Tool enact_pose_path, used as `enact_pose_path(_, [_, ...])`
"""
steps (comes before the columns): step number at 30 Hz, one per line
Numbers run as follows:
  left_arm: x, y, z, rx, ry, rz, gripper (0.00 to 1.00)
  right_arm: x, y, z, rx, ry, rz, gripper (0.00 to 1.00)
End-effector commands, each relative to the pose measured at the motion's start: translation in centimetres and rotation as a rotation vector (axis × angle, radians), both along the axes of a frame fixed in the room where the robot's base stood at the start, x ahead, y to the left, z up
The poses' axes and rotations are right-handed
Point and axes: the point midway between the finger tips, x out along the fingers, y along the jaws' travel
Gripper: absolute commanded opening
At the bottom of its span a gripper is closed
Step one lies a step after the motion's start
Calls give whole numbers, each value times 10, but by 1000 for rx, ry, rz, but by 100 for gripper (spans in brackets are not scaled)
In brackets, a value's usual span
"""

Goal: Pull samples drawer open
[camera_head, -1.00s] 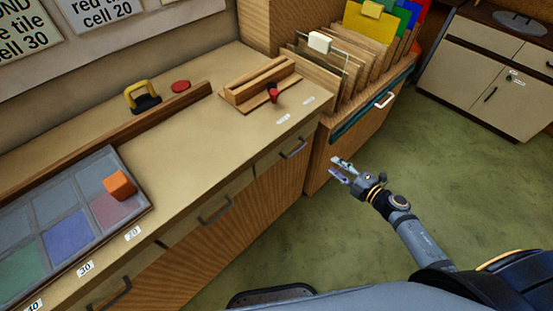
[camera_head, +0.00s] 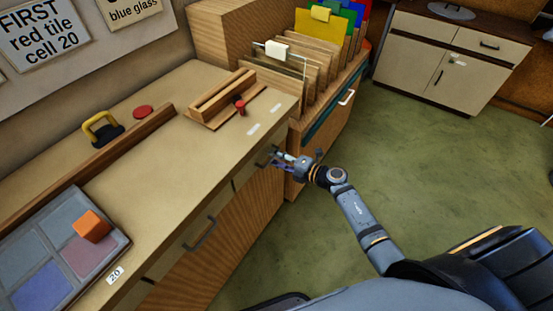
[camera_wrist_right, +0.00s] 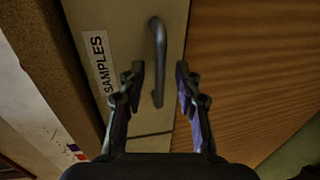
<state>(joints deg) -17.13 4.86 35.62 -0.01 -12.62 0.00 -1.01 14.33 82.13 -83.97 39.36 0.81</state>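The samples drawer (camera_head: 248,171) is the one at the far right end of the counter front, and it looks shut. Its white "SAMPLES" label (camera_wrist_right: 99,60) shows in the right wrist view, beside a dark bar handle (camera_wrist_right: 158,58). My right gripper (camera_head: 280,159) is at this drawer's front in the head view and partly hides the handle. In the right wrist view the right gripper (camera_wrist_right: 160,88) is open, with one finger on each side of the handle's lower part. Gaps show between the fingers and handle. My left gripper is not in view.
Another drawer handle (camera_head: 200,234) is on the counter front to the left. A wooden rack (camera_head: 325,78) of panels stands right of the counter. A wooden fixture (camera_head: 222,100) and a tray (camera_head: 118,247) with an orange cube (camera_head: 91,226) are on top. Green floor is open at right.

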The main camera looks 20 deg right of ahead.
Motion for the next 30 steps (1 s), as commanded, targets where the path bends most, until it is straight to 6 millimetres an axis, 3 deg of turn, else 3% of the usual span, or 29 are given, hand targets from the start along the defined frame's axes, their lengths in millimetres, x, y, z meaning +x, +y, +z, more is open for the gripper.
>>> enact_pose_path(8, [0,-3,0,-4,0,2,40,1,1,-1,-1,1,0,32])
enact_pose_path(15, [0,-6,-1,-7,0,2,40,1,1,-1,-1,1,0,0])
enact_pose_path(30, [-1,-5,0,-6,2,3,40,-1,-1,-1,0,1,0,0])
